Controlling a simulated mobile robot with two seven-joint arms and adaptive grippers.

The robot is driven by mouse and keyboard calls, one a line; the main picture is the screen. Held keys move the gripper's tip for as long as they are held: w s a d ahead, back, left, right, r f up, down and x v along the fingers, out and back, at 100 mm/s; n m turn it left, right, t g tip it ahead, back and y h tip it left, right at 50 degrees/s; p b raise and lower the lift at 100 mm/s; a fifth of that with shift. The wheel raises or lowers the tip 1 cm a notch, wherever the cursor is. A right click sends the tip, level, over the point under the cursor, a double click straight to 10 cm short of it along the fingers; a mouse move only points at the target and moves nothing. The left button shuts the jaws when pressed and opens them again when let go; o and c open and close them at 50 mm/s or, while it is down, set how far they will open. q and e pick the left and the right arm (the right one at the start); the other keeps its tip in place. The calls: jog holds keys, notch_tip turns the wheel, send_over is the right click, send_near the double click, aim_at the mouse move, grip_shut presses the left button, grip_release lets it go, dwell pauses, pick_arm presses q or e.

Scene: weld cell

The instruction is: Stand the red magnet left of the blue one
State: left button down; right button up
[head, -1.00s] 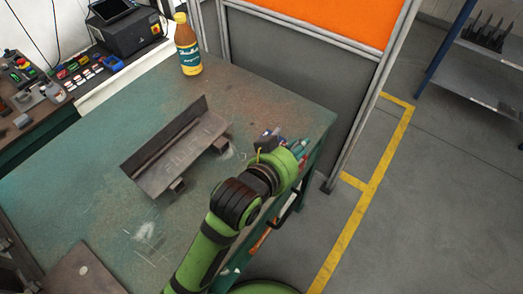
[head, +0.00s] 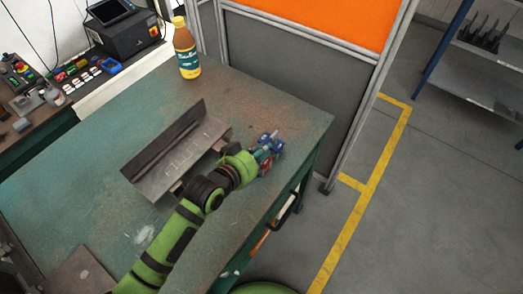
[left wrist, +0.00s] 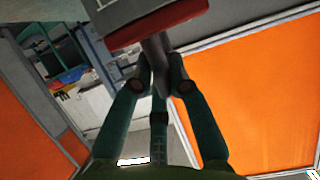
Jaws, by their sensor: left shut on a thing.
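My left gripper (head: 265,154) is over the right part of the green table (head: 100,180). In the left wrist view its fingers (left wrist: 155,85) are shut on a grey stem below a red piece, which I take to be the red magnet (left wrist: 160,27). In the head view a small patch of red shows at the gripper, mostly hidden by it. A small blue thing, likely the blue magnet (head: 277,146), is right at the fingertips near the table's right edge. I cannot tell whether the two touch. My right gripper is not in view.
A steel angle piece (head: 170,160) lies on the table just left of my gripper, on small blocks. A bottle (head: 187,50) stands at the far corner. A grey and orange partition (head: 300,75) rises behind the table. The table's left part is mostly clear.

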pick_arm(q)
jog(key=shift+w, duration=0.1)
jog(key=c, duration=1.4)
grip_release()
jog(key=shift+f, duration=0.2)
jog(key=shift+c, duration=0.2)
jog(key=shift+o, duration=1.3)
jog(key=shift+s, duration=0.2)
jog(key=v, duration=1.2)
jog(key=shift+b, duration=0.3)
